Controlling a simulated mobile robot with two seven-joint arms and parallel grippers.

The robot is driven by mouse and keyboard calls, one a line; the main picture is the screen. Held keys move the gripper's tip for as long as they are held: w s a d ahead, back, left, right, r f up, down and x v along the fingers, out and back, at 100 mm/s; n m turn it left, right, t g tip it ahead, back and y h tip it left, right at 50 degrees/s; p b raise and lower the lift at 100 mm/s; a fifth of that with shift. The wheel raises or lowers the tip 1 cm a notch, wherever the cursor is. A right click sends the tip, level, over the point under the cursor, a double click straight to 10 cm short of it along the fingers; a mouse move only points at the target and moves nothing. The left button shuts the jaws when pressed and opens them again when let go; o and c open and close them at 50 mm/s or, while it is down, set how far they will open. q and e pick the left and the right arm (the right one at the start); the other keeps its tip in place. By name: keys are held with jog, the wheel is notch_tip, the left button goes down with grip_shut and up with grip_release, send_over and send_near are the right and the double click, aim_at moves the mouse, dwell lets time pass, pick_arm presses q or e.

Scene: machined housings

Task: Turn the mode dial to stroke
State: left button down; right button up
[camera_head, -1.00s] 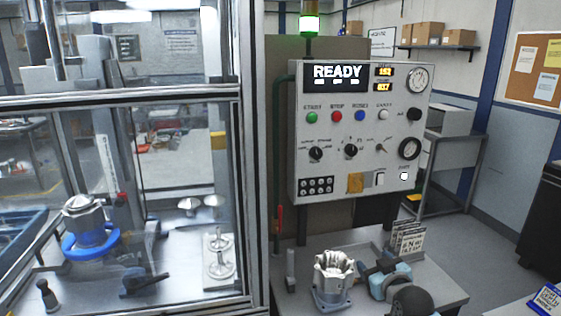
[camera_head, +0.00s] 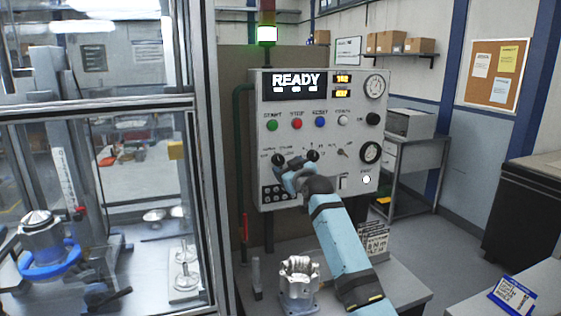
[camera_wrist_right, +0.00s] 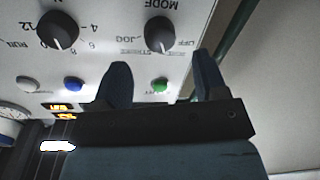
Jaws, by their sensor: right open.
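The mode dial (camera_head: 278,159) is a black knob at the left of the knob row on the grey control panel (camera_head: 262,190). In the right wrist view the panel appears upside down, and the mode dial (camera_wrist_right: 160,35) sits under its MODE label, with OFF and JOG marks around it. I cannot tell its exact setting. My right gripper (camera_head: 287,168) is at the panel, just below the dial. In the wrist view the right gripper (camera_wrist_right: 162,70) is open, its two fingers apart, with the dial lying between and beyond the tips. Contact is not visible. My left gripper is out of view.
A second black dial (camera_head: 312,155) is just right of the mode dial. Green, red and blue buttons (camera_head: 297,124) line up above. A glazed machine enclosure (camera_head: 208,150) stands left. A metal housing (camera_head: 299,285) stands on the bench below. The display reads READY.

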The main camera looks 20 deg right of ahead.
aim_at(280, 161)
jog(key=shift+w+a+p, duration=0.15)
jog(key=shift+w, duration=1.15)
jog(key=shift+w+a+p, duration=0.15)
jog(key=shift+w, duration=1.15)
jog(key=shift+c, duration=0.2)
jog(key=c, duration=0.9)
